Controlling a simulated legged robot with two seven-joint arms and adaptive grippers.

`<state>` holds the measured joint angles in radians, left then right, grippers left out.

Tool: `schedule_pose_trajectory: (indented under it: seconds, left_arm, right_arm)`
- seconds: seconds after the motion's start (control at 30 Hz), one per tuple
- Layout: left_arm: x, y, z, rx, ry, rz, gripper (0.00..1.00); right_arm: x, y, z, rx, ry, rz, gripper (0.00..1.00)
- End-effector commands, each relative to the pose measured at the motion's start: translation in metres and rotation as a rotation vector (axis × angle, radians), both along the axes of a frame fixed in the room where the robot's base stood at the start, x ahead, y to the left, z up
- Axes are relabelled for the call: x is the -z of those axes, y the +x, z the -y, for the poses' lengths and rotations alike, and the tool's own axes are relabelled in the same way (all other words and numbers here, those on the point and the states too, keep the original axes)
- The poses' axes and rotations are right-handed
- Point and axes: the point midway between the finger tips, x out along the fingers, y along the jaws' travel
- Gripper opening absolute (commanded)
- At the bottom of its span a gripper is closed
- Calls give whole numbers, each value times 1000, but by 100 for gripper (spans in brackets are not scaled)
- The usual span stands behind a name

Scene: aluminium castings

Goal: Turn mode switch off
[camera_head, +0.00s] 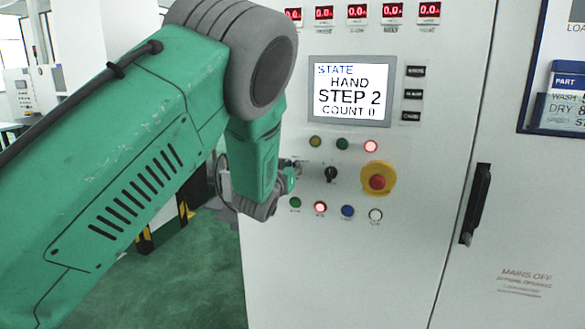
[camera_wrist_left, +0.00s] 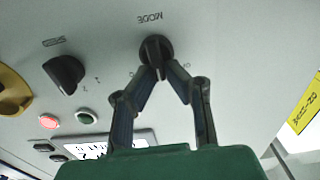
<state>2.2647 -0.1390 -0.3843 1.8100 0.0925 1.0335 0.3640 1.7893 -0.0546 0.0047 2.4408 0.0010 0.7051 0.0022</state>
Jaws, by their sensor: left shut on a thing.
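The mode switch (camera_wrist_left: 154,46) is a black rotary knob on the pale panel, under an upside-down MODE label in the left wrist view. My left gripper (camera_wrist_left: 159,71) is shut on it, with one fingertip at each side of the knob's grip bar. In the head view my left gripper (camera_head: 294,170) reaches the cabinet front from the left, and the mode switch is mostly hidden behind it. The knob's exact setting is hard to read. The display (camera_head: 349,91) reads STATE HAND, STEP 2, COUNT 0. My right gripper is not in view.
A second black selector (camera_head: 330,174) sits just right of the gripper. A red emergency button on a yellow base (camera_head: 377,181) is farther right. Lamps and push buttons sit above and below. A black door handle (camera_head: 476,205) stands out at the right.

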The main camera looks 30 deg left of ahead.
Motion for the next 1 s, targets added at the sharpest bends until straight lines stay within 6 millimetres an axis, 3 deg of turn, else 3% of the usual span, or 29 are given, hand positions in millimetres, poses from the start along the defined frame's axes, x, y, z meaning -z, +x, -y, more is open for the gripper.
schedule_pose_trajectory:
  seconds: [1.0]
  left_arm:
    - [7,-2,-12,-2,-682,163,0]
  right_arm:
    - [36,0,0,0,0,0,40]
